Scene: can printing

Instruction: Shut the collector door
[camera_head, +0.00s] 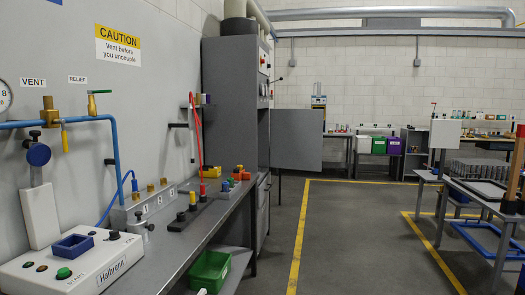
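A flat grey door panel (297,139) stands open, sticking out to the right from the tall grey cabinet (231,100). A dark gap shows between the cabinet front and the panel. I take this panel to be the collector door; no label on it can be read. The door's far side is hidden. Neither of my grippers can be made out in the head view, and nothing is seen touching the door.
A grey bench (195,230) with a white control box (70,262) runs along the left wall. A green bin (210,270) sits under it. The floor (350,230) before the door is clear, with yellow lines. A grey table (480,190) stands at right.

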